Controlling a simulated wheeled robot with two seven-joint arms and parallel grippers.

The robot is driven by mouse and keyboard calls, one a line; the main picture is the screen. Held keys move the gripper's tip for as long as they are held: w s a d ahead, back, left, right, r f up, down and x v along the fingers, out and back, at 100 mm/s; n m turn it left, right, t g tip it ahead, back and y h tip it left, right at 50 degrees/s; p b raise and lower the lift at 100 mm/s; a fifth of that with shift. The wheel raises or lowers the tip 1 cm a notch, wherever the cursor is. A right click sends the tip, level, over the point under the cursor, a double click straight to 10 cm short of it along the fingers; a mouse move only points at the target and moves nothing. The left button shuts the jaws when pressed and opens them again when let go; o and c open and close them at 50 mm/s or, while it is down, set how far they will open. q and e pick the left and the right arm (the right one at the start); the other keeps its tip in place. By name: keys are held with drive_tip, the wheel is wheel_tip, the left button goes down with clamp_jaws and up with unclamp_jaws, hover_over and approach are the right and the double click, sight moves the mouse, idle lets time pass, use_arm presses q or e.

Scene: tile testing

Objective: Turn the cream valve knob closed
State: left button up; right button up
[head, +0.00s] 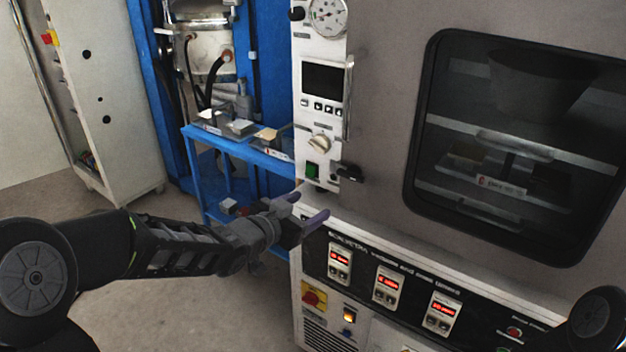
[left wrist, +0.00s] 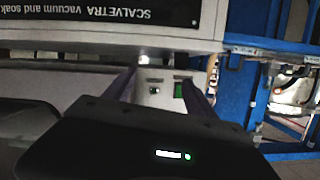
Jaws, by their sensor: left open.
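The cream valve knob (head: 320,143) is on the white control strip at the left side of the oven door, below a dark display and above a green switch (head: 312,170). My left gripper (head: 307,206) is open and empty, below and slightly left of the knob, apart from it, with its fingers pointing toward the cabinet. In the left wrist view the two fingers (left wrist: 158,95) frame the lower end of the strip, and the green switch (left wrist: 179,90) shows between them. I cannot make out the cream knob in that view. My right gripper is not in view.
A black latch (head: 349,173) sticks out right of the knob, and a door handle (head: 348,98) runs above it. The oven's lower control panel (head: 400,262) lies below right of the gripper. A blue bench (head: 252,146) with small items stands behind left.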

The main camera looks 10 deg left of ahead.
sight(316, 146)
use_arm(q)
wheel_tip(316, 146, up, 11)
drive_tip(key=a+m+t+h+b, duration=0.1)
drive_tip(key=a+m+t, duration=0.1)
drive_tip(key=a, duration=0.1)
drive_tip(key=shift+s+t+b, duration=0.3)
drive_tip(key=shift+s+b, duration=0.05)
drive_tip(key=shift+b, duration=0.05)
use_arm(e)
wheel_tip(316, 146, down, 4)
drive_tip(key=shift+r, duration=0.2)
use_arm(q)
drive_tip(key=shift+w+d, duration=0.1)
drive_tip(key=x, duration=0.7)
drive_tip(key=shift+w+d+r, duration=0.1)
drive_tip(key=shift+w+d, duration=0.05)
drive_tip(key=shift+w, duration=0.15)
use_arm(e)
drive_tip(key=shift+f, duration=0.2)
use_arm(q)
drive_tip(key=shift+c, duration=0.2)
drive_tip(key=c, duration=1.4)
